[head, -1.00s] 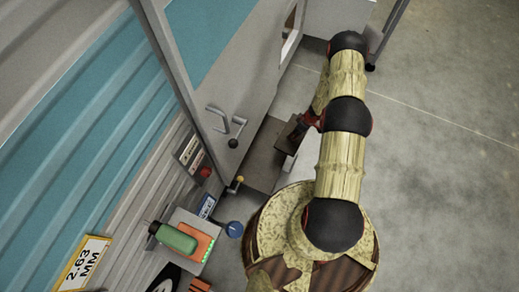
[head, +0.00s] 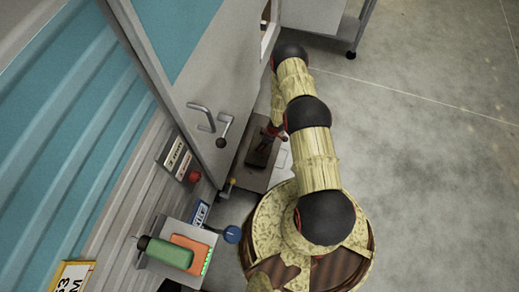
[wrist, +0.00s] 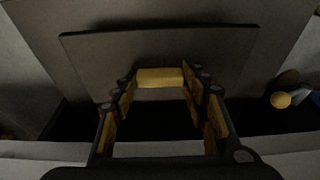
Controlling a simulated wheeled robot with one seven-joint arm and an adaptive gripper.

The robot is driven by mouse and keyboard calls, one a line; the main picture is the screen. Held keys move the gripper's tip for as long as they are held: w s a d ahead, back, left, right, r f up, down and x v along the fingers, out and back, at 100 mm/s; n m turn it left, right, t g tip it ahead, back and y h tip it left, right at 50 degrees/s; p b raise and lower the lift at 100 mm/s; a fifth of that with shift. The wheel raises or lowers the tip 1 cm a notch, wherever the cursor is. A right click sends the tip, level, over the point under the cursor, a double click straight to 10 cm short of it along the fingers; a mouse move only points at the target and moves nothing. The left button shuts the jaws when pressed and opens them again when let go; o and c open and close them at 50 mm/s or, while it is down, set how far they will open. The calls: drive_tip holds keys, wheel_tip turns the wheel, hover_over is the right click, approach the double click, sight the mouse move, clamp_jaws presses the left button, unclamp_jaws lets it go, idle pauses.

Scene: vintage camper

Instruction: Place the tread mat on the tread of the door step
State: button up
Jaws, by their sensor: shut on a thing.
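The tread mat is a thin dark brown plate (head: 261,153) in the head view. In the wrist view it is a wide dark sheet (wrist: 210,55) under my fingers. A yellow block (wrist: 160,77) lies between the fingertips, apparently a grip on the mat. My gripper (head: 272,132) is shut on it; its fingers (wrist: 160,90) also show in the wrist view. The door step's brownish tread (head: 252,180) lies below the door, and the mat appears over it. A paler surface, apparently the tread, borders the mat in the wrist view. I cannot tell whether they touch.
The grey door (head: 215,85) with its handle rises left of the step. A yellow-knobbed lever (head: 231,182) and a blue round knob (head: 233,233) are near the step. A shelf with a green bottle (head: 168,253) stands lower left. Floor to the right is clear.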

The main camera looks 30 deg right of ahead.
drive_tip(key=shift+w+a+f+b, duration=0.15)
drive_tip(key=shift+a+f+b, duration=0.15)
drive_tip(key=shift+a+f, duration=0.4)
drive_tip(key=shift+f+b, duration=0.6)
drive_tip(key=shift+f, duration=1)
drive_tip(key=shift+f, duration=0.1)
drive_tip(key=o, duration=1.2)
drive_tip(key=shift+o, duration=0.5)
